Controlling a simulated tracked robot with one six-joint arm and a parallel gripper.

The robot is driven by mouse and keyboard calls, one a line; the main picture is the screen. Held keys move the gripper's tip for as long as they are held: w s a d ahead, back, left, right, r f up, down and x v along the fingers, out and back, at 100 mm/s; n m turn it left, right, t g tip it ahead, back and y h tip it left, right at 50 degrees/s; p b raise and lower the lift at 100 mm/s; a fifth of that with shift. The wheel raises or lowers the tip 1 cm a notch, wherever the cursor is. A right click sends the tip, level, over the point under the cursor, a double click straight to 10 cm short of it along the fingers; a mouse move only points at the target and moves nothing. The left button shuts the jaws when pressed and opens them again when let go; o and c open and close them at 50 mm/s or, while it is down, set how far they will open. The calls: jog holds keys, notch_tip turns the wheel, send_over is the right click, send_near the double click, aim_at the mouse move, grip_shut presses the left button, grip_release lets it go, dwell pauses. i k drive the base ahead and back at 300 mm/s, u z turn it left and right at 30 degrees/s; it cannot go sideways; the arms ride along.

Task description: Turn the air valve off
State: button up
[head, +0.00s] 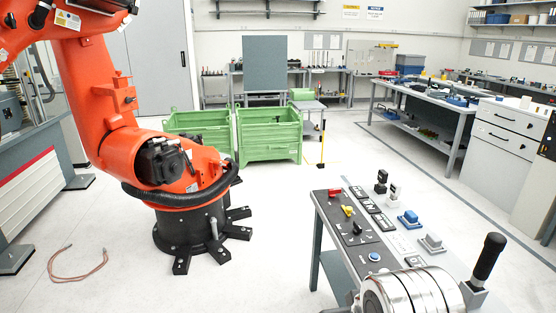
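A narrow control bench (320,212) stands at the lower right, with a dark panel (366,257) on its top. Black and blue fittings stand along the bench's right side. I cannot tell for certain which of these is the air valve, and the labels are too small to read. No gripper fingers of mine show. A ringed metal cylinder at the bottom edge hides the bench's near end.
A large orange industrial arm (80,90) on a black footed base (190,228) fills the left. Green crates (270,135) stand behind it. A cable loop (75,277) lies on the floor at left. Workbenches (425,122) line the right. The floor between is clear.

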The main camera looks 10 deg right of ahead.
aim_at(332, 193)
jog(key=u, duration=0.25)
jog(key=i, duration=3.5)
jog(key=u, duration=0.05)
